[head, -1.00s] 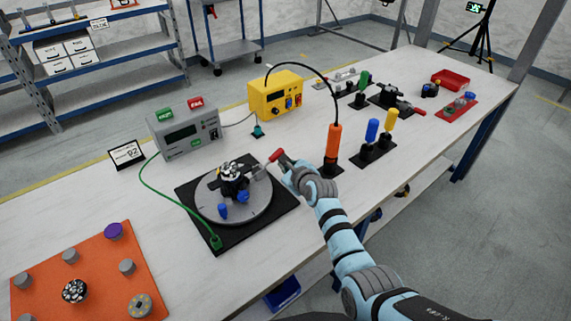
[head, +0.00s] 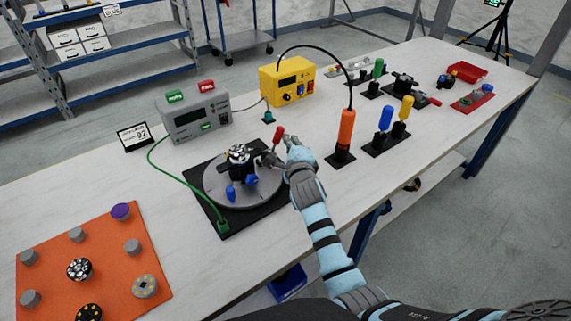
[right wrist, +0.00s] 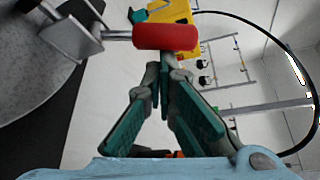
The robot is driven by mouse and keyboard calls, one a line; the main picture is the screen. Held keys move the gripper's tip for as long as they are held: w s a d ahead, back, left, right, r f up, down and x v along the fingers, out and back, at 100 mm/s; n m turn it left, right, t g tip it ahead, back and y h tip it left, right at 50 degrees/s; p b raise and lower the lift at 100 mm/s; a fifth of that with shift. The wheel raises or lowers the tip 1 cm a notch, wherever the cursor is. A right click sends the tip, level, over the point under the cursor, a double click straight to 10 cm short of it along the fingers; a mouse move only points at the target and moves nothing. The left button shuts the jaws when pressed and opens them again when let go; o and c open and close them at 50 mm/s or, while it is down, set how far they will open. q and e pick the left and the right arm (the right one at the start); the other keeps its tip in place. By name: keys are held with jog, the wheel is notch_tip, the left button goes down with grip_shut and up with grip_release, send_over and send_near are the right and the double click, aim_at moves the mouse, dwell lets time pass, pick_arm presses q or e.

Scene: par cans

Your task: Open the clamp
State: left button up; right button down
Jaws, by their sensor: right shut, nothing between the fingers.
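The clamp (head: 269,158) sits at the right edge of a round grey plate (head: 215,195) on a black base. Its red handle (head: 278,133) points up and leans slightly right. In the right wrist view the red handle (right wrist: 166,37) lies across the picture just beyond the fingertips, its metal lever running left to the clamp. My right gripper (head: 289,145) is right beside the handle, shut and empty; its teal-padded fingers (right wrist: 165,85) show in the wrist view. Whether the fingertips touch the handle is unclear. A black part with a metallic top (head: 238,160) stands on the plate. My left gripper is out of view.
A grey tester (head: 196,122) with a green cable stands behind the plate, a yellow box (head: 287,82) farther back. An orange tool (head: 346,130) and blue and yellow handles (head: 385,118) stand right of my arm. An orange mat (head: 105,250) with round parts lies front left.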

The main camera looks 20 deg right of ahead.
jog(key=shift+a+r, duration=0.15)
dwell(0.5)
jog(key=v, duration=0.7)
jog(key=shift+s, duration=0.25)
